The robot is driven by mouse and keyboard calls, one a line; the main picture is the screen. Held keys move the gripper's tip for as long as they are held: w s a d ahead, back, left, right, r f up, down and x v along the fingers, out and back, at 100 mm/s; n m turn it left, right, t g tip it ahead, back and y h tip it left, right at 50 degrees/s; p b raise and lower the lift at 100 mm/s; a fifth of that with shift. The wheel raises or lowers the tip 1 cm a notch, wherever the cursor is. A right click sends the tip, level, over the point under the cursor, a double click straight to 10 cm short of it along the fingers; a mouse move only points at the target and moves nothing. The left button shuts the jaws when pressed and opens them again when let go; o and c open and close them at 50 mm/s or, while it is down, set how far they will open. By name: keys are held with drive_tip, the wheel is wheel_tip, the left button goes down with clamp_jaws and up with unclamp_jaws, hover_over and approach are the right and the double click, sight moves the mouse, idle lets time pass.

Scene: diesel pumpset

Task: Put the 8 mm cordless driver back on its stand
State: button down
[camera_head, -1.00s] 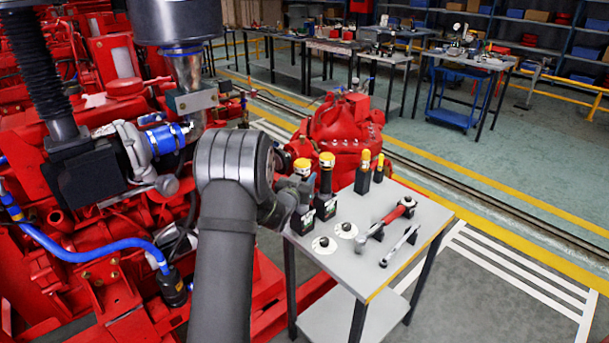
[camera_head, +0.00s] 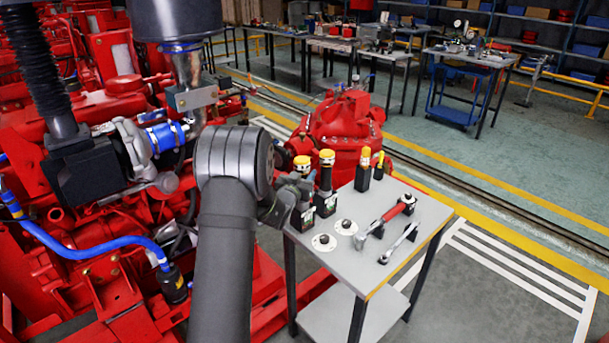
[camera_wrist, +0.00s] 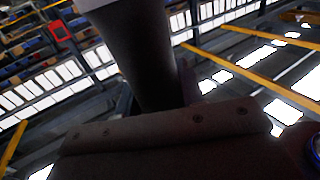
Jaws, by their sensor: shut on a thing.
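The other driver (camera_head: 327,160) stands upright just behind and to the right, close by. No size marking is readable. In the wrist view, a dark, thick cylinder (camera_wrist: 143,55) rises from between the jaws; the fingertips are hidden.
On the table (camera_head: 345,266) two white discs with dark centres (camera_head: 324,242) lie in front of the drivers. A red-handled tool (camera_head: 398,209) and a silver tool (camera_head: 400,243) lie to the right. Small yellow-topped tools (camera_head: 363,170) stand behind. The red engine (camera_head: 70,220) fills the left.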

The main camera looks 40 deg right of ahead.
drive_tip(key=shift+f, duration=0.9)
drive_tip(key=c, duration=0.9)
unclamp_jaws()
drive_tip(key=shift+c, duration=0.2)
drive_tip(key=shift+o, duration=0.4)
drive_tip(key=shift+f, duration=0.15)
drive_tip(key=v, duration=1.7)
drive_tip(key=shift+a, duration=0.2)
drive_tip(key=shift+d, duration=0.1)
